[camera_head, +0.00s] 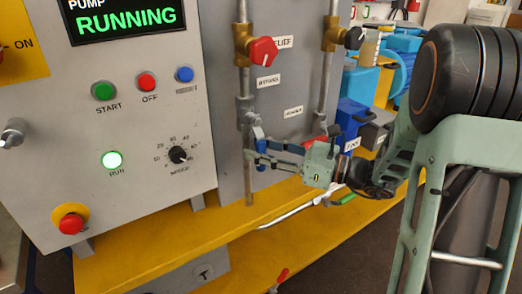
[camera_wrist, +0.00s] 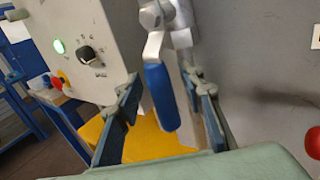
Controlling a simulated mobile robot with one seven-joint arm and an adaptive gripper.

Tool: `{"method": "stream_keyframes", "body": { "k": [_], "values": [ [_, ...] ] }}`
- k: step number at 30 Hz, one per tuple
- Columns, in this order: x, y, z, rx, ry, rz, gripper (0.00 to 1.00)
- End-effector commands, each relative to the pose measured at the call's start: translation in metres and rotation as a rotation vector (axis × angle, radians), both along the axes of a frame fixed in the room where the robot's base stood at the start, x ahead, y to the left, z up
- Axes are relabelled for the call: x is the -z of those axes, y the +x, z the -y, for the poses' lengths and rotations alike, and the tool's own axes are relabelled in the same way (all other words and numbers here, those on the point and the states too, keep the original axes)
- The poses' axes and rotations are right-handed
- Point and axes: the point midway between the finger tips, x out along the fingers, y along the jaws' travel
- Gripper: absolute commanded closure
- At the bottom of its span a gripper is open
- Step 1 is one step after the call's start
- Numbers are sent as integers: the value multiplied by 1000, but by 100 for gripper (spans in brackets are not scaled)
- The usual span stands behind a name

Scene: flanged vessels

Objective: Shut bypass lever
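The bypass lever has a blue handle that shows in the wrist view (camera_wrist: 160,92). It hangs downward from a grey metal valve body (camera_wrist: 166,14). In the head view, the blue handle (camera_head: 261,163) is partly hidden behind my fingers, low on the left vertical pipe (camera_head: 248,190). My gripper (camera_head: 255,149) reaches in from the right. In the wrist view, my gripper (camera_wrist: 162,82) is open, with one finger on each side of the handle. A gap shows on the left; the right finger is nearer, and I cannot tell whether it touches.
A red-handled valve (camera_head: 263,50) sits above on the same pipe. A second pipe (camera_head: 322,80) runs to the right. The pump control box (camera_head: 140,125) stands left, with a red emergency button (camera_head: 71,224). A yellow base (camera_head: 150,255) lies below.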

Motion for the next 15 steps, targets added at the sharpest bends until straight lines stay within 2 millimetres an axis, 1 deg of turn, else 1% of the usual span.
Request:
{"method": "stream_keyframes", "body": {
  "k": [2, 12, 15],
  "values": [
    [0, 0, 0, 0, 0, 0, 64],
    [0, 0, 0, 0, 0, 0, 100],
    [0, 0, 0, -1, 0, 0, 100]
  ]
}}
